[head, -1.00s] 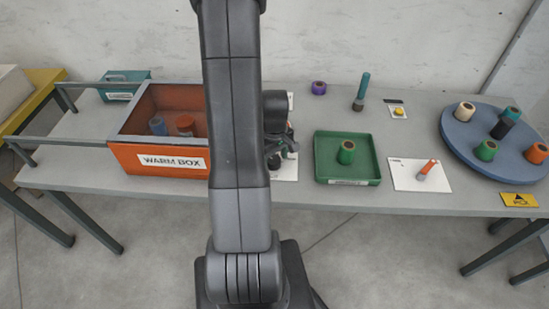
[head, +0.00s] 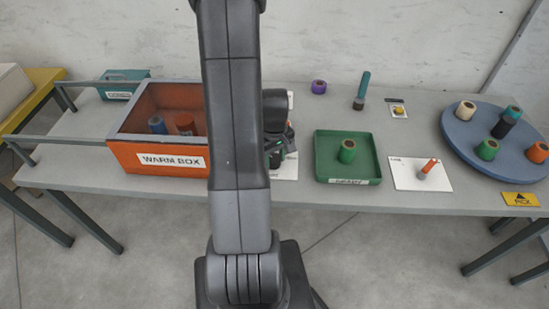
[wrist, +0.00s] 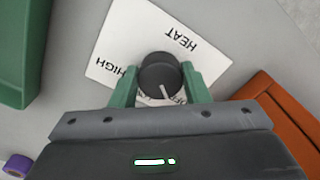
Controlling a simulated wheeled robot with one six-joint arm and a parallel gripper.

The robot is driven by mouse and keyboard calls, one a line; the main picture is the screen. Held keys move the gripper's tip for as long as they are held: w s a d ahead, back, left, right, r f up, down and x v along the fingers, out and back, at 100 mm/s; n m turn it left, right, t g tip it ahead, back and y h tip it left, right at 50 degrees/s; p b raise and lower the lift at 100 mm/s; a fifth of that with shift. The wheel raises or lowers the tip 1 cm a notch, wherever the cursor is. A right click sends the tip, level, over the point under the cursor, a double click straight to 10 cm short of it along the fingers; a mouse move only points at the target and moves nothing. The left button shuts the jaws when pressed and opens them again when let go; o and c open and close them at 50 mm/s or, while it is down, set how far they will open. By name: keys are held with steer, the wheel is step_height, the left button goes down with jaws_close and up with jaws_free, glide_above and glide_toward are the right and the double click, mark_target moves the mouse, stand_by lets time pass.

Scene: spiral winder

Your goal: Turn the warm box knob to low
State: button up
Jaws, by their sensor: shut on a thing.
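The dark round knob (wrist: 159,70) stands on a white card (wrist: 145,28) in the wrist view. The card reads HEAT and HIGH, with another word partly hidden near the fingers. The knob's white pointer line points toward my gripper's body, near that hidden word. My gripper (wrist: 159,85) is shut on the knob, one green finger on each side. In the head view my gripper (head: 276,148) is partly hidden behind my arm, and the knob cannot be made out clearly. The orange warm box (head: 158,158) stands left of it.
A green tray (head: 370,172) with a green spool (head: 347,151) lies right of the knob card. A purple spool (head: 319,87) stands behind.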

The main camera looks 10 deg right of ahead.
mark_target(273, 159)
steer(key=m+b, duration=0.2)
steer(key=m, duration=0.3)
steer(key=shift+a, duration=0.1)
steer(key=m+b, duration=0.1)
steer(key=m, duration=0.4)
steer(key=shift+a, duration=0.1)
stand_by(0.5)
steer(key=o, duration=1)
step_height(273, 159, up, 14)
steer(key=shift+f+p, duration=0.1)
steer(key=shift+p, duration=0.5)
